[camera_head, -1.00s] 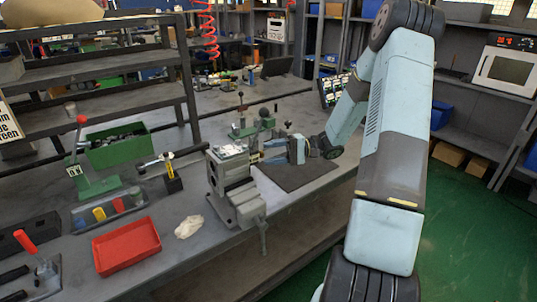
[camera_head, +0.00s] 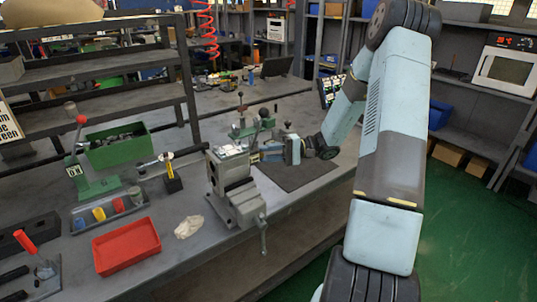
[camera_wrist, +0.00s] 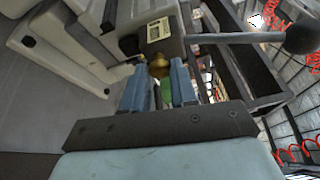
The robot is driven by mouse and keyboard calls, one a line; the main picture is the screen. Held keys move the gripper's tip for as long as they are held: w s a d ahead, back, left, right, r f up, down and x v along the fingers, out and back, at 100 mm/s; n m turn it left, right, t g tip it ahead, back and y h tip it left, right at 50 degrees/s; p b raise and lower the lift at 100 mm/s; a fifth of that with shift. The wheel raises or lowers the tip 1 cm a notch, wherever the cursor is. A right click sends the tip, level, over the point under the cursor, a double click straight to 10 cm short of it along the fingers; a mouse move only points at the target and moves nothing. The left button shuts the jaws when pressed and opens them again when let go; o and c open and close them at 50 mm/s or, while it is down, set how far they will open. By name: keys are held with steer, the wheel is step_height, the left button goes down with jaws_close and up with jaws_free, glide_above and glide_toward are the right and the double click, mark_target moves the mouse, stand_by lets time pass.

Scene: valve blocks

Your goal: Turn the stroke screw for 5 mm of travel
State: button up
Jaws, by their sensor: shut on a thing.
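The stroke screw (camera_wrist: 158,67) is a small brass knob on the side of a grey valve block (camera_wrist: 120,15) in the wrist view. My gripper (camera_wrist: 158,78) has its two blue fingers on either side of the brass knob, shut on it. The screw itself is hidden there. A label plate (camera_wrist: 158,29) is on the block just above the screw.
A lever with a dark ball knob (camera_wrist: 302,37) sticks out beside the block, close to my gripper. A dark mat (camera_head: 300,172) lies under my gripper. A red tray (camera_head: 126,246), a pale rag (camera_head: 189,227) and a green bin (camera_head: 118,146) are left of the vise.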

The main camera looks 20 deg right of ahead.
steer(key=shift+f, duration=0.1)
jaws_close()
steer(key=shift+f+n+y, duration=0.1)
steer(key=shift+n+y, duration=0.2)
steer(key=shift+n, duration=0.5)
steer(key=o, duration=0.9)
jaws_free()
steer(key=s+d, duration=0.1)
steer(key=d, duration=1.2)
steer(key=shift+d+f, duration=0.4)
steer(key=shift+f, duration=0.05)
steer(key=shift+a, duration=0.1)
